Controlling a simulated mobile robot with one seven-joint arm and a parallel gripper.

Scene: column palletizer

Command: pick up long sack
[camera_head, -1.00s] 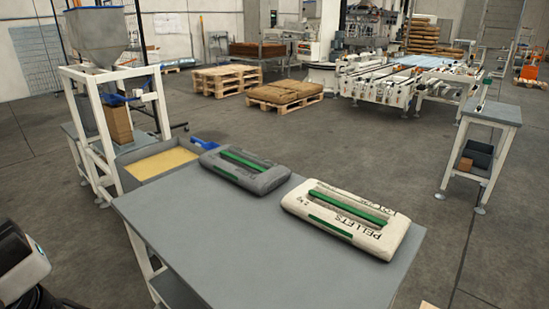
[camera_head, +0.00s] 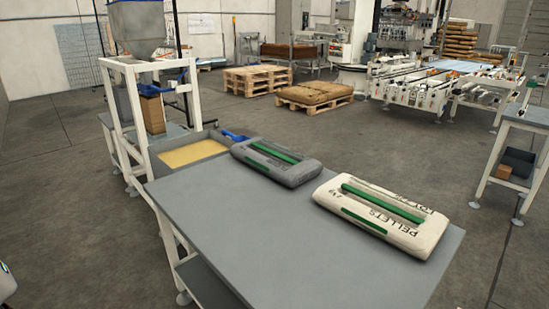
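Two sacks lie flat on a grey table (camera_head: 262,225). The white sack (camera_head: 388,218), printed PELLETS, with green bars, lies near the table's right end and looks the longer of the two. The dark grey sack (camera_head: 282,172), also with green bars, lies to its left along the far edge. A gap of bare tabletop separates them. My gripper is not in view. Only a small piece of my arm shows at the lower left edge. Nothing touches either sack from above.
Beyond the table's left end stand a hopper on a white frame (camera_head: 137,65) and a tray of yellow grain (camera_head: 192,152) with a blue scoop. A small side table (camera_head: 528,115) stands at the right. Open floor lies behind the table.

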